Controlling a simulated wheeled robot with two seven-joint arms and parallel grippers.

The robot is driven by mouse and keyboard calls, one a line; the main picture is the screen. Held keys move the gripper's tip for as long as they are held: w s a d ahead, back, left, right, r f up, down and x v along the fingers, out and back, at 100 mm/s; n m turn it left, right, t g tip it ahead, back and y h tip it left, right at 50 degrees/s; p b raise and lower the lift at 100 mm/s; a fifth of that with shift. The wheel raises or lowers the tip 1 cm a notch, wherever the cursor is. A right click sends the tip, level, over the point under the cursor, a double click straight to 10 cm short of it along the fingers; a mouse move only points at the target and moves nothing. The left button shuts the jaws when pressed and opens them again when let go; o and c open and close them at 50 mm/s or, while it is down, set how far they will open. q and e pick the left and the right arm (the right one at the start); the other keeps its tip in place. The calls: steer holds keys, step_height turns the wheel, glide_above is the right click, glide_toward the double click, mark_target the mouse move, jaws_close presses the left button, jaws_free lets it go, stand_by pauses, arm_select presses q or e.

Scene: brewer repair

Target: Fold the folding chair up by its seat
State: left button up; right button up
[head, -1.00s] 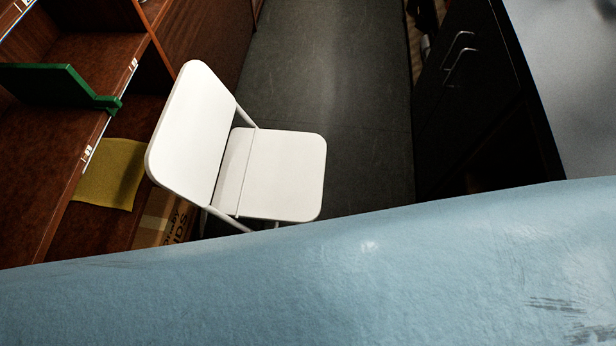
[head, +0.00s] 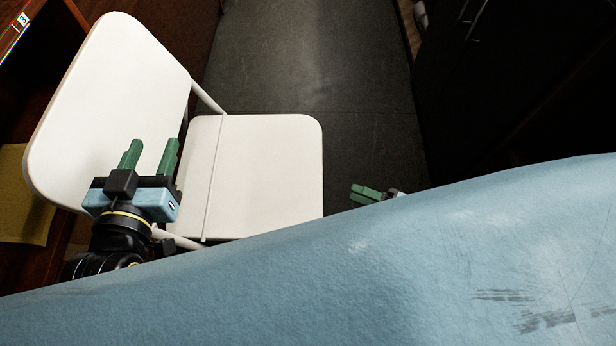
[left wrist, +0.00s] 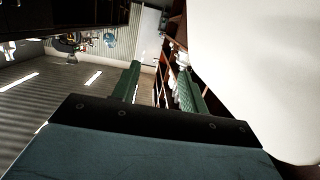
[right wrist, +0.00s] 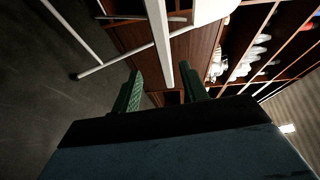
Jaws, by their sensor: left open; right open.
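The white folding chair stands unfolded, its backrest (head: 110,90) at the left of the head view and its flat seat (head: 265,170) to the right of it. My left gripper (head: 149,158) is open and empty, with green fingers, in front of the backrest in the head view. In the left wrist view a white panel (left wrist: 255,60) of the chair fills the right side, beside the fingers. My right gripper (head: 366,194) is open, just right of the seat, partly hidden by my blue body. In the right wrist view a white chair leg (right wrist: 159,45) runs down toward the gap between its fingers.
Wooden shelving stands on the left, with a yellow sheet (head: 24,200) beside the chair. Dark cabinets (head: 500,90) stand on the right. The dark floor (head: 310,60) behind the chair is clear. Shelves with goods (right wrist: 250,55) show in the right wrist view.

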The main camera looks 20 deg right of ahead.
steer(key=shift+y, duration=0.3)
steer(key=b+x, duration=0.3)
steer(key=x, duration=1)
steer(key=shift+s+a+f, duration=0.1)
arm_select(q)
step_height(320, 180, up, 11)
steer(key=s+d+t+h, duration=0.1)
steer(key=s+t+h, duration=0.1)
steer(key=t, duration=0.5)
steer(key=shift+r+t+h, duration=0.15)
steer(key=shift+t+h, duration=0.15)
steer(key=shift+h, duration=0.1)
arm_select(e)
steer(key=shift+w+a, duration=0.3)
jaws_close()
